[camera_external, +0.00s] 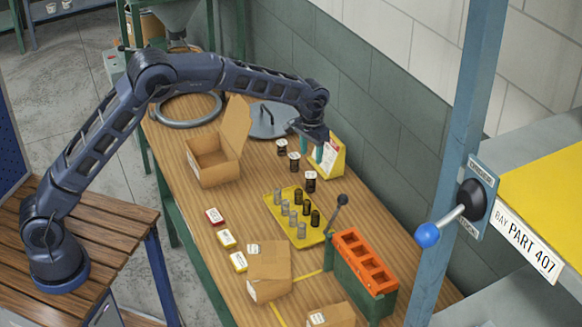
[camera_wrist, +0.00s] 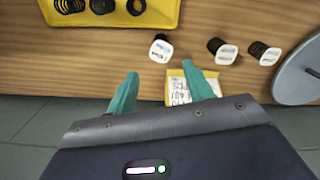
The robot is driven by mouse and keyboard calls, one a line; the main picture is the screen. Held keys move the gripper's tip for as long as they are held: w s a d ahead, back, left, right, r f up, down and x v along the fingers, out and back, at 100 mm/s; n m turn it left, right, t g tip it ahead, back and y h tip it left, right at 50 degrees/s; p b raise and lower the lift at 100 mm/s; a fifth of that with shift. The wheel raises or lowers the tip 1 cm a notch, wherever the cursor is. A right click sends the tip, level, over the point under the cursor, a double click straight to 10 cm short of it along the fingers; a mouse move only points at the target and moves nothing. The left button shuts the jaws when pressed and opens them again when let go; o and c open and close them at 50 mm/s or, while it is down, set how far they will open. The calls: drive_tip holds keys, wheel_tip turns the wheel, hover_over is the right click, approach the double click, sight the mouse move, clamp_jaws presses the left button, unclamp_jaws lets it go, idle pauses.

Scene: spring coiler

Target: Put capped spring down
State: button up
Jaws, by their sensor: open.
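Three capped springs, dark coils with white labelled caps, stand on the wooden bench. In the external view they form a row: the near one (camera_external: 310,181), the middle one (camera_external: 294,161) and the far one (camera_external: 281,147). In the wrist view they show as the left one (camera_wrist: 161,49), the middle one (camera_wrist: 223,51) and the right one (camera_wrist: 265,53), all outside the fingers. My gripper (camera_external: 308,141) is above the bench beside this row, near the wall. Its teal fingers, also in the wrist view (camera_wrist: 163,88), are apart with nothing held between them.
A yellow tray (camera_external: 312,241) holds several uncapped springs. A yellow labelled stand (camera_external: 335,163) is close to my fingers. An open cardboard box (camera_external: 212,175), a round grey lid (camera_external: 270,124) and an orange-topped green fixture (camera_external: 362,262) stand around. The wall borders the bench.

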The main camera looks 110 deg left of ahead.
drive_tip(key=d+r+m+t, duration=0.1)
drive_tip(key=d+r, duration=0.7)
drive_tip(key=d, duration=0.2)
drive_tip(key=d+r+m, duration=0.2)
drive_tip(key=d+r, duration=0.5)
drive_tip(key=d, duration=0.2)
drive_tip(key=s+d+r+m, duration=0.1)
drive_tip(key=s+d+r, duration=0.2)
drive_tip(key=d, duration=0.3)
drive_tip(key=s+d+r+m+t, duration=0.1)
drive_tip(key=s+d+r, duration=0.2)
drive_tip(key=d, duration=0.3)
drive_tip(key=s+d+r+m, duration=0.1)
drive_tip(key=s+d+r, duration=0.15)
drive_tip(key=d, duration=0.35)
drive_tip(key=s+d+r+m+t, duration=0.1)
drive_tip(key=s+d+r+m, duration=0.15)
drive_tip(key=s+d, duration=1.05)
drive_tip(key=s+d+f+m, duration=0.2)
drive_tip(key=s+d+f, duration=0.1)
drive_tip(key=s+d, duration=0.2)
drive_tip(key=s+d+f+m+t, duration=0.1)
drive_tip(key=s+d+f, duration=0.2)
drive_tip(key=s, duration=0.7)
drive_tip(key=shift+s+d+m+t, duration=0.3)
drive_tip(key=shift+d+m, duration=0.05)
drive_tip(key=shift+d, duration=0.7)
